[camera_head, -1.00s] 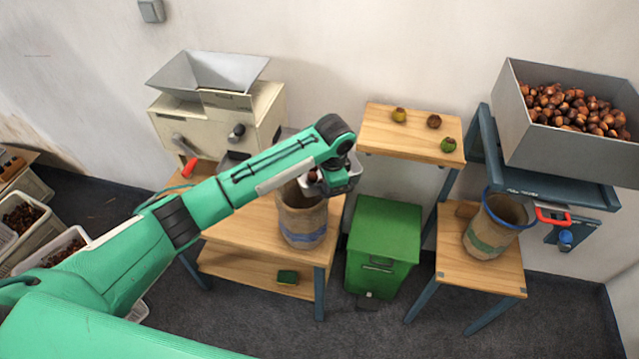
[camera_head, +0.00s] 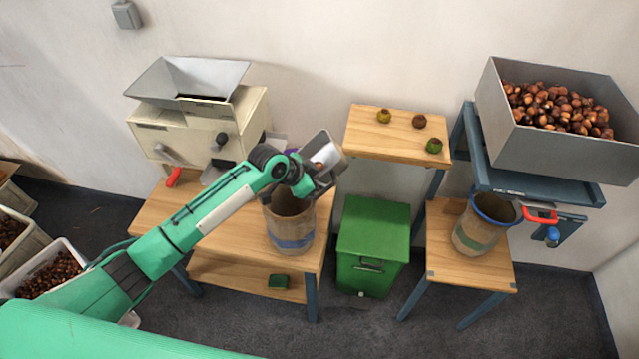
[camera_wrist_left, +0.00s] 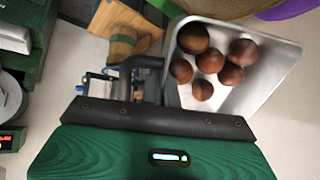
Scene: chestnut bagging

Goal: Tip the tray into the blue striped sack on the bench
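The metal tray (camera_head: 327,148) is in my left gripper (camera_head: 311,180), tilted above the mouth of the blue striped sack (camera_head: 291,242). The sack stands upright and open on the wooden bench (camera_head: 160,212); my arm and gripper hide part of its rim. In the left wrist view the tray (camera_wrist_left: 262,88) still holds several brown chestnuts (camera_wrist_left: 211,61), gathered towards its gripper end. My left gripper is shut on the tray; its fingertips are partly hidden. My right gripper is in neither view.
A green-striped sack (camera_head: 474,236) stands on the right stool. A green bin (camera_head: 373,232) is between bench and stool.

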